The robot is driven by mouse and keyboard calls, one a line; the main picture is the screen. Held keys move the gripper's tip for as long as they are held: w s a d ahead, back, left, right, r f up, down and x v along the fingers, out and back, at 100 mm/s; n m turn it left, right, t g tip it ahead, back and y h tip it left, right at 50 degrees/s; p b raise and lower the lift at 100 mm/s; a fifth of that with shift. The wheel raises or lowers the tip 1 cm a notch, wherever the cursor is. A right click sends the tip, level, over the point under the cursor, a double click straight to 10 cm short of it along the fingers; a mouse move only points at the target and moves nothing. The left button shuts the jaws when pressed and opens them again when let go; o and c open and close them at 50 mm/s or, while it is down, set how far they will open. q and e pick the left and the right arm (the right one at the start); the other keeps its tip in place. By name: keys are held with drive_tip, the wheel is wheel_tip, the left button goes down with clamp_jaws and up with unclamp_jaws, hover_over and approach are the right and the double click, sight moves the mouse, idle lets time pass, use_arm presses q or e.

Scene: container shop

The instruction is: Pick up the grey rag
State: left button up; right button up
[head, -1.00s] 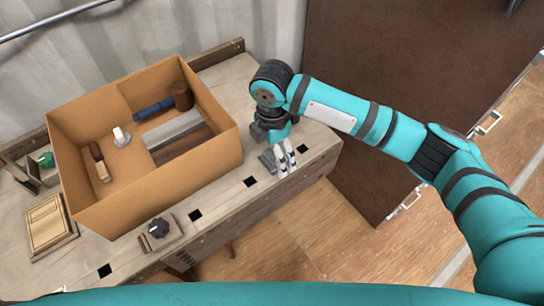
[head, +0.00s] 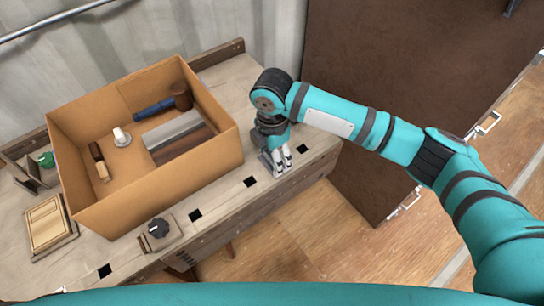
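My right gripper (head: 282,161) points down at the right end of the wooden workbench (head: 235,205), close to its front edge. A small grey patch (head: 266,162), which looks like the grey rag, lies on the bench top right at the left side of the fingers. Most of it is hidden by the gripper, and I cannot tell whether it is between the fingers. The two pale fingertips are close together, but their gap is too small to judge. My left gripper is not in view.
A large open cardboard box (head: 150,205) fills the bench's middle, holding a blue-handled mallet (head: 160,107), a brush (head: 99,162) and other items. A black knob (head: 158,228) stands in front, a wooden frame (head: 48,224) at left. A brown panel (head: 400,100) stands behind my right arm.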

drive_tip(key=shift+r, duration=0.15)
drive_tip(key=shift+r, duration=0.3)
drive_tip(key=r, duration=0.2)
drive_tip(key=shift+s+r, duration=0.3)
drive_tip(key=shift+r, duration=0.05)
drive_tip(key=s+r, duration=0.1)
drive_tip(key=s, duration=1.4)
drive_tip(key=shift+s+r, duration=0.2)
drive_tip(key=shift+s, duration=0.05)
